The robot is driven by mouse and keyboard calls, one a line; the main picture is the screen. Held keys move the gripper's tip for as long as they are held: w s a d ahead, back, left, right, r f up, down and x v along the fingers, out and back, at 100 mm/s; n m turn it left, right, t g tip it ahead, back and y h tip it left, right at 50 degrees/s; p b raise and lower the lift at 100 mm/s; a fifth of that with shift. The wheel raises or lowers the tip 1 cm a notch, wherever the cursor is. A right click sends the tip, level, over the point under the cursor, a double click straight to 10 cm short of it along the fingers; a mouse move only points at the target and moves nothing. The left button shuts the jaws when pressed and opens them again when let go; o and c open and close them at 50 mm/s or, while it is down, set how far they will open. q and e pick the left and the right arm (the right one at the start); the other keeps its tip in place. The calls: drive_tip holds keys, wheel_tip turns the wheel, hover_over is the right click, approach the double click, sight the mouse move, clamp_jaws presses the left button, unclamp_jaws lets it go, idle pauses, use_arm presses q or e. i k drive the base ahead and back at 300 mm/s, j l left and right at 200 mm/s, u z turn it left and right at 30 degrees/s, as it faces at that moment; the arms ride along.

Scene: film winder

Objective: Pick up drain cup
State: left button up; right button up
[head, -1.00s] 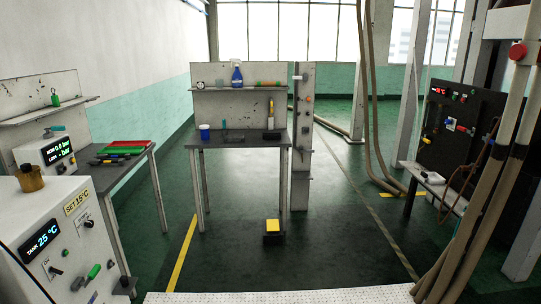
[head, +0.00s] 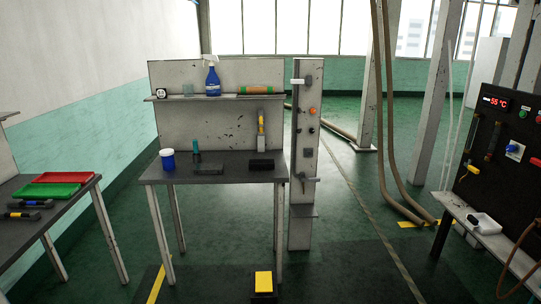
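No item is labelled as a drain cup. A blue cup with a white top (head: 168,160) stands upright at the left end of the grey workbench (head: 225,177). A small clear greenish cup (head: 188,90) stands on the shelf (head: 225,96) above that bench. A white open container (head: 484,223) sits on the narrow bench at the right. I cannot tell from looks alone which of these is the drain cup. Neither of my grippers is in view, and nothing touches these items.
The bench also holds a green-handled tool (head: 196,152) and a black block (head: 262,164). A yellow-topped pedal (head: 263,283) stands on the floor before it. A table with red and green trays (head: 52,190) is at left. Hoses (head: 385,130) hang at right.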

sight(188, 89)
drive_tip(key=i, duration=2.2)
